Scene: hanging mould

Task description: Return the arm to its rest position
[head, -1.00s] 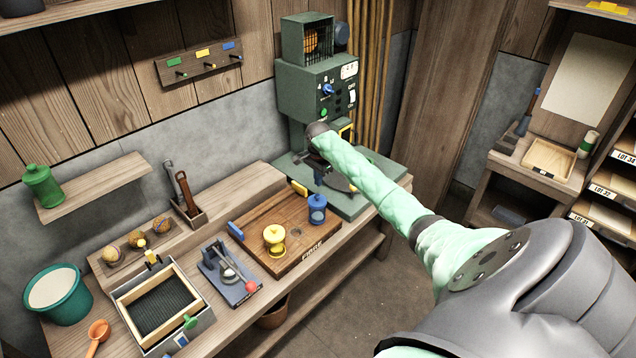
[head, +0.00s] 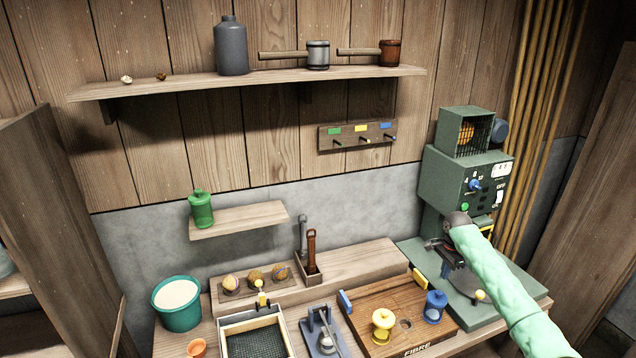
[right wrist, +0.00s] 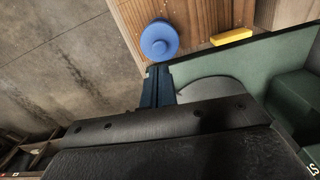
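My right arm comes in from the lower right of the head view. Its dark gripper (head: 455,258) is over the base of the green machine (head: 470,185), in front of its column. In the right wrist view the fingers (right wrist: 158,86) show as one narrow dark piece, close together, with nothing seen between them. A round grey plate (right wrist: 205,88) on the machine's green base is just beyond them. My left gripper is not in view.
A wooden board (head: 405,312) holds a yellow pot (head: 382,325) and a blue pot (head: 435,305), left of my right gripper. The blue pot's round top (right wrist: 159,40) shows ahead in the wrist view. A shelf (head: 250,82) runs above; a teal bucket (head: 177,303) stands left.

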